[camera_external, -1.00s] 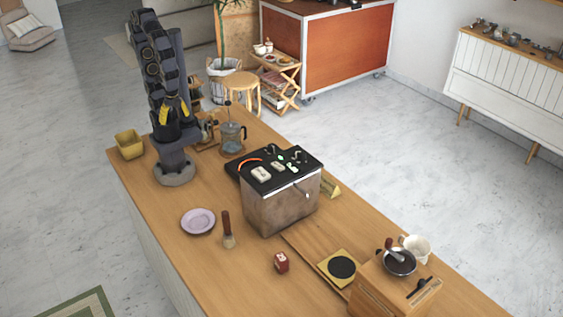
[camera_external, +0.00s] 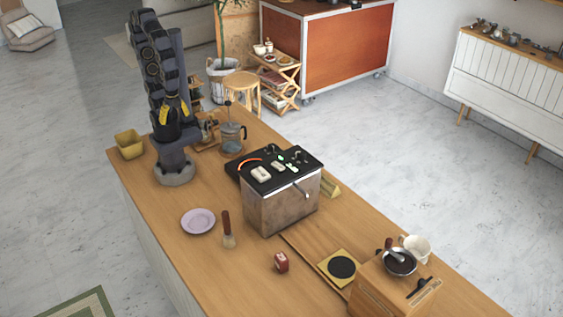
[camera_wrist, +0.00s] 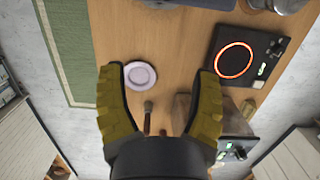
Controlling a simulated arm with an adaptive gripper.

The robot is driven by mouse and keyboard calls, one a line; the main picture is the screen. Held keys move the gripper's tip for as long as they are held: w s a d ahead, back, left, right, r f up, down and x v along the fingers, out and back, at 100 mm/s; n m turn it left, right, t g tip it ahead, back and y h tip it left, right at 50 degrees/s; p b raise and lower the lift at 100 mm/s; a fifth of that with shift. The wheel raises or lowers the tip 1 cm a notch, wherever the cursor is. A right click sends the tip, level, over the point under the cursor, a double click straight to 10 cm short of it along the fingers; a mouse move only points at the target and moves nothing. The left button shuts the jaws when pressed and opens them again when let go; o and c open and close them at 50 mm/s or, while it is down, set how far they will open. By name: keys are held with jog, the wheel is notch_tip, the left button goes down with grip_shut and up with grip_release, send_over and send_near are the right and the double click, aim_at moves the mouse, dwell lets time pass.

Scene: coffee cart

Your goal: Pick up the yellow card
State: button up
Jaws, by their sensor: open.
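I cannot make out a thing that is clearly a yellow card. A yellow-tan piece (camera_external: 331,187) lies partly hidden behind the metal coffee machine in the external view. A flat yellowish square (camera_external: 325,264) with a black disc on it lies on the counter to the right. My gripper (camera_external: 174,111) is high above the far left end of the counter, apart from everything on it. In the wrist view my gripper (camera_wrist: 161,85) is open, its yellow-padded fingers spread and nothing between them.
The coffee machine (camera_external: 279,208) stands mid-counter. A lilac plate (camera_external: 198,221), a brush (camera_external: 227,231) and a small red box (camera_external: 281,262) lie in front. A yellow container (camera_external: 130,146), a glass press (camera_external: 231,138) and a wooden grinder (camera_external: 386,292) stand around. The front-left counter is mostly clear.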

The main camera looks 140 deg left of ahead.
jog(key=o, duration=0.5)
